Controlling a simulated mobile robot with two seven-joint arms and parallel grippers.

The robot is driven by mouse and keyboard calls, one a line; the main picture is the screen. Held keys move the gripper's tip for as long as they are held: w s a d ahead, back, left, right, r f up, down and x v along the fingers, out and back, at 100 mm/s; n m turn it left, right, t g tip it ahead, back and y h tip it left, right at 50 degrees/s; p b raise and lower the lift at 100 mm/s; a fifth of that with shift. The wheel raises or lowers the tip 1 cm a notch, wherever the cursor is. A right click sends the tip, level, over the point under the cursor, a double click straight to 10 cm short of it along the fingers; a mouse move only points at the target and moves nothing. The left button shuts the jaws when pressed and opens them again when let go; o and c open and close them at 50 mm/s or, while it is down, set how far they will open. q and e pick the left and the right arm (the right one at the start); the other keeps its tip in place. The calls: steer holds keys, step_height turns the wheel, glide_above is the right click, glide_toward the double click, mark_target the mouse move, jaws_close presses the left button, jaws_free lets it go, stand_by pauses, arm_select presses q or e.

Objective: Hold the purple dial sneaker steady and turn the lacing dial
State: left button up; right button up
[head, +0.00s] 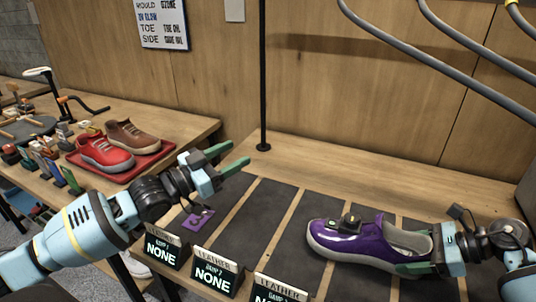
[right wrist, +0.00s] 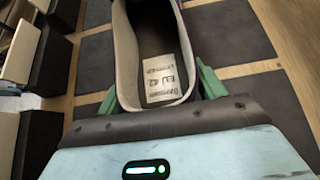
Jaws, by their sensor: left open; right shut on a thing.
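The purple sneaker (head: 362,238) stands upright on the dark mats at the right of the bench, toe to the left. Its dark lacing dial (head: 350,220) sits on top of the shoe. My right gripper (head: 412,262) is shut on the heel end of the sneaker. In the right wrist view the green fingers of my right gripper (right wrist: 160,88) flank the heel opening, and a printed label (right wrist: 162,78) shows on the insole. My left gripper (head: 232,158) is open and empty, raised above the bench's left part, well apart from the sneaker.
Black signs reading NONE (head: 212,272) line the bench's front edge. A purple tag (head: 198,218) lies near the left end. A black pole (head: 263,80) stands behind. A red tray (head: 150,160) with red and brown shoes is on the left table. The mats (head: 250,215) between are clear.

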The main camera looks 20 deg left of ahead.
steer(key=shift+d+f, duration=0.1)
steer(key=shift+f, duration=0.1)
steer(key=o, duration=1.2)
steer(key=shift+o, duration=0.2)
steer(key=shift+r, duration=0.15)
steer(key=v, duration=1.2)
steer(key=shift+s, duration=0.1)
